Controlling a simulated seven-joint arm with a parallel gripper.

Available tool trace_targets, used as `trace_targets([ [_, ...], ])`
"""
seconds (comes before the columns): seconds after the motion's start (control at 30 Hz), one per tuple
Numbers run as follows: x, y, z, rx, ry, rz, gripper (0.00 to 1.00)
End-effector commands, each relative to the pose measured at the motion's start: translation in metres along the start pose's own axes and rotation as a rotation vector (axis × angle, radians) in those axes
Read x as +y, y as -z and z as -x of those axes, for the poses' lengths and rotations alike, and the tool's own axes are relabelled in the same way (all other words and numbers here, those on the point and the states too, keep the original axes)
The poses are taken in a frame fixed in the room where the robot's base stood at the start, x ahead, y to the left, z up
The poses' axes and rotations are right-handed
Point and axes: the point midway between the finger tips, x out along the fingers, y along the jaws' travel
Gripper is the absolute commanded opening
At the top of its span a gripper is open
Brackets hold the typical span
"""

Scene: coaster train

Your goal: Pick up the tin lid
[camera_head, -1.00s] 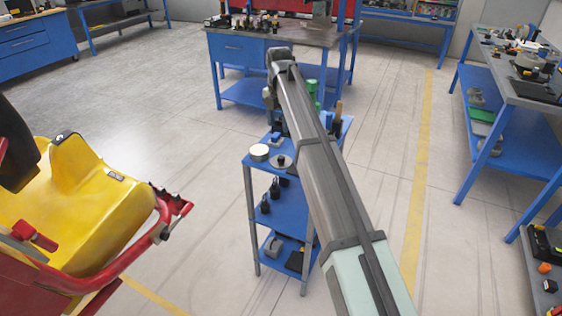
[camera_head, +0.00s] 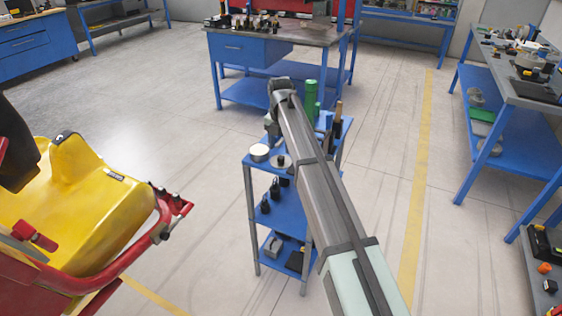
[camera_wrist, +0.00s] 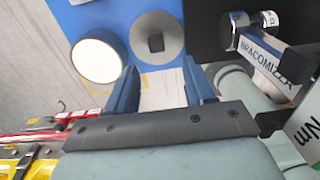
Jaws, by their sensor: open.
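A flat grey disc with a dark square knob, which looks like the tin lid (camera_wrist: 172,22), lies on the blue top of a small trolley. In the head view the tin lid (camera_head: 276,163) is partly beside my arm. A round tin with a cream top (camera_wrist: 97,60) stands just left of it; it also shows in the head view (camera_head: 259,152). My gripper (camera_wrist: 160,88) is open and empty, its two blue fingers apart. In the wrist view the lid appears just beyond the fingertips, not between them. In the head view the fingertips are hard to make out.
The blue trolley (camera_head: 252,163) also bears a green cylinder (camera_head: 311,98) at its back and dark items on lower shelves. A yellow and red machine (camera_head: 85,200) stands at left. A workbench (camera_head: 290,36) is behind. Open floor lies around the trolley.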

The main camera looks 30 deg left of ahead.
Motion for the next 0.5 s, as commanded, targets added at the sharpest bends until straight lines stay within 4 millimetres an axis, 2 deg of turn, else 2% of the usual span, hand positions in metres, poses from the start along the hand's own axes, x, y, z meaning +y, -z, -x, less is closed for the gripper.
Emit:
trace_targets([
  [0.17, 0.001, -0.001, -0.009, 0.000, 0.000, 0.000, 0.53],
  [0.5, 0.003, -0.002, -0.050, 0.001, 0.000, -0.001, 0.53],
])
